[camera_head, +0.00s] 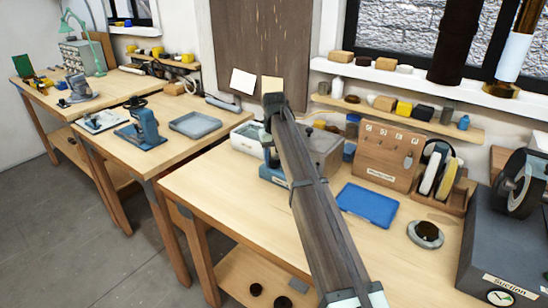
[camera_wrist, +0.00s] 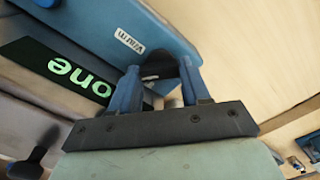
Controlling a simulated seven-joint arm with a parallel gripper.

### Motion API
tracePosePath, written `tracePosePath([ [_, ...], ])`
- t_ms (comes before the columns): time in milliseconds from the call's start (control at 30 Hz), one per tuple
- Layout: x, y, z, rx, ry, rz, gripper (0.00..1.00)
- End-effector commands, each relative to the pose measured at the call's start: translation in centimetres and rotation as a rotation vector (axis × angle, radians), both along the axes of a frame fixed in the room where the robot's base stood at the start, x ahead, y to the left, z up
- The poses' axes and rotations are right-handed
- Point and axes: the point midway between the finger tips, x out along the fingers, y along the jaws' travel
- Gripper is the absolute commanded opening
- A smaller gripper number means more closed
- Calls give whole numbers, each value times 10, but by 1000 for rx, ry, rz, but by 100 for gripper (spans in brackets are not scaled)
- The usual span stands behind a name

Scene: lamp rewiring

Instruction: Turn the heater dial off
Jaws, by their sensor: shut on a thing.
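The blue heater housing (camera_wrist: 130,35) fills the upper part of the wrist view, with a small white label reading upside down, apparently "WARM". In the head view a blue device (camera_head: 270,174), likely the heater, stands partly hidden behind my arm. My gripper (camera_wrist: 159,72) reaches up against the housing, its two blue fingers a small gap apart. The jaws are closed on a small part at the housing, apparently the dial. The dial is mostly hidden between the fingers, so its setting cannot be read. In the head view my arm hides the fingers.
A dark panel with green letters (camera_wrist: 70,75) lies close left of the fingers. A blue tray (camera_head: 367,203), a wooden tool board (camera_head: 388,150) and a white bin (camera_head: 243,140) stand near the heater. The bench front (camera_head: 235,200) is clear.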

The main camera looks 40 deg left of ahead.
Motion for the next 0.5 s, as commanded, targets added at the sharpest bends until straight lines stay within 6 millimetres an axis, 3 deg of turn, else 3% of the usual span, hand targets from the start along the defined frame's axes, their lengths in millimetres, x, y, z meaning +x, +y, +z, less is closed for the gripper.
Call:
tracePosePath([
  [500, 0, 0, 0, 0, 0, 49, 16],
])
